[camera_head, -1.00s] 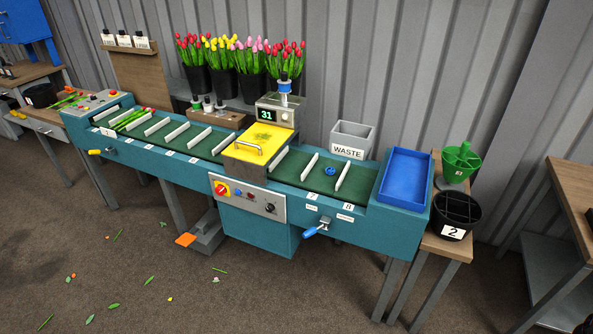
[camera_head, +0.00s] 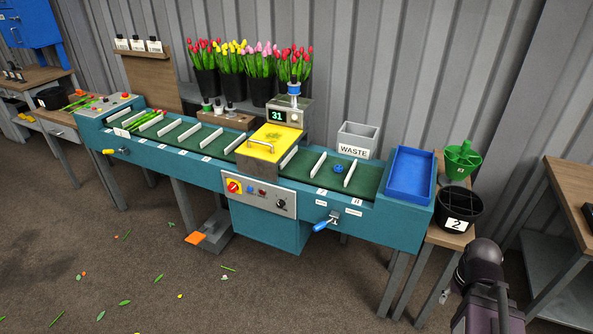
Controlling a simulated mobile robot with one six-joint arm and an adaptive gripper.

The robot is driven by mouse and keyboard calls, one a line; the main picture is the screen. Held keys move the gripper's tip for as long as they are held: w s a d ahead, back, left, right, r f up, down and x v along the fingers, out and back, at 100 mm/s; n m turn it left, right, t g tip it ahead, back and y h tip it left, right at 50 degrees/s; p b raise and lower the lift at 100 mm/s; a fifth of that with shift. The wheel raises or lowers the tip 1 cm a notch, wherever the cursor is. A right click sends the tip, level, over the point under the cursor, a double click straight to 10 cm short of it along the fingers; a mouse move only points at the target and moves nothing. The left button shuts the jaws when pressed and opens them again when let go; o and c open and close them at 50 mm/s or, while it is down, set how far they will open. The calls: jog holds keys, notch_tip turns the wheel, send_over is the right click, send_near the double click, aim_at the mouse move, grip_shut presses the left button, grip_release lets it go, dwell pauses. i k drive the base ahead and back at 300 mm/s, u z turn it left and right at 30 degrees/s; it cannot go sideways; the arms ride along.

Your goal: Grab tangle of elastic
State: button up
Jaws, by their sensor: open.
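The tangle of elastic (camera_head: 338,169) is a small blue clump. It lies on the dark green belt of the teal conveyor (camera_head: 270,228), between two white dividers, right of the yellow cover. My gripper (camera_head: 474,294) is at the bottom right edge of the view, low beside the right end of the conveyor and well away from the tangle. A pale fingertip shows on its left side; the rest is dark and partly hidden by my arm. It looks open, with nothing seen in it.
A grey WASTE bin (camera_head: 359,138) stands behind the belt near the tangle. A yellow cover (camera_head: 268,145) and a blue tray (camera_head: 410,174) flank that belt section. A blue-handled lever (camera_head: 321,226) juts from the front. A black bucket (camera_head: 459,208) and wooden table (camera_head: 570,197) are at right.

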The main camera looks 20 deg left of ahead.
aim_at(339, 168)
jog(key=z, duration=0.1)
jog(key=i, duration=1)
jog(key=u, duration=0.3)
